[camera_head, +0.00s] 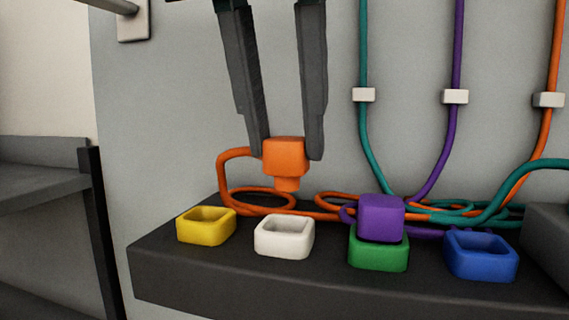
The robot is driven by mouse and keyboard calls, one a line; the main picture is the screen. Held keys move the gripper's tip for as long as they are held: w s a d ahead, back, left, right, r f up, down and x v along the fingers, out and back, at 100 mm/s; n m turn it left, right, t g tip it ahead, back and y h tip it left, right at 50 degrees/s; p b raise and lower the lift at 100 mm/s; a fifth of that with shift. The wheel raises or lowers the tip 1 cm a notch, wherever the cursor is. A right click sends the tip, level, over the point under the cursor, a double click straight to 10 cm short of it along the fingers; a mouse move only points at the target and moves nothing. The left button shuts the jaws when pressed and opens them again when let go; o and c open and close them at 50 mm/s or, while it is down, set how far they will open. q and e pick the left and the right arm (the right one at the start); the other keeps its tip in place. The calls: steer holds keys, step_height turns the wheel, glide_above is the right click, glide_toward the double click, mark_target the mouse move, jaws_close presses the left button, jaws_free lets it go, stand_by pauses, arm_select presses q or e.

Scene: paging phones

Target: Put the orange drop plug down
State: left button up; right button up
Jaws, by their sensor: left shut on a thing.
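The orange drop plug (284,157) is held between the two dark fingers of my left gripper (287,150), tip down. It hangs above and slightly behind the white socket (284,237), apart from it. Its orange cable (222,172) loops off to the left and down onto the dark shelf. My right gripper is out of view.
A yellow socket (206,226) and a blue socket (480,255) stand empty on the dark shelf (190,278). A purple plug (381,217) sits in the green socket (378,251). Coiled cables lie behind. Teal, purple and orange cables run up the wall through white clips (455,97).

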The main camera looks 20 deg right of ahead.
mark_target(279, 147)
arm_select(q)
steer(key=shift+a+f+p, duration=0.1)
steer(key=shift+f+p, duration=0.7)
steer(key=shift+f, duration=0.45)
steer(key=shift+w+f, duration=0.1)
steer(key=shift+f, duration=0.55)
steer(key=shift+f, duration=0.1)
steer(key=shift+f, duration=0.3)
steer(key=o, duration=1.1)
steer(key=shift+c, duration=0.2)
steer(key=shift+r, duration=0.1)
